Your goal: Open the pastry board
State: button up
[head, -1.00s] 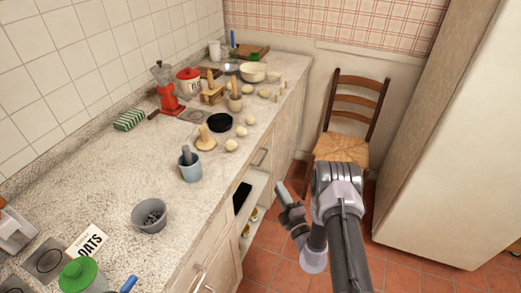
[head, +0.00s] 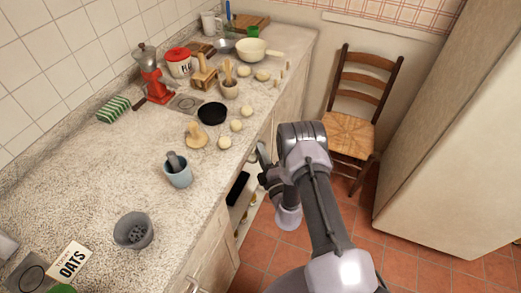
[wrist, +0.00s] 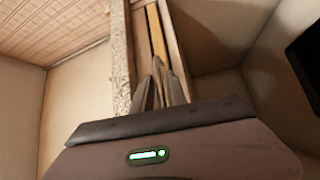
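The pastry board is not clear in the head view, where my arm covers part of the counter front. In the wrist view, a narrow yellow wooden strip (wrist: 157,38), which looks like the board's edge, runs beside the speckled counter slab (wrist: 119,62). My gripper (wrist: 162,82) has its dark fingertips at the near end of that strip. I cannot tell whether they touch it or how far apart they are. In the head view, my gripper (head: 262,160) is beside the counter's front edge, above the open shelf.
The countertop (head: 85,185) holds a grey bowl (head: 133,231), a blue mortar (head: 178,172), a black pan (head: 212,113), dough balls and a red grinder (head: 148,72). A chair (head: 355,130) stands behind my arm.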

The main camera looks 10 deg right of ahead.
grip_shut()
dwell(1.3)
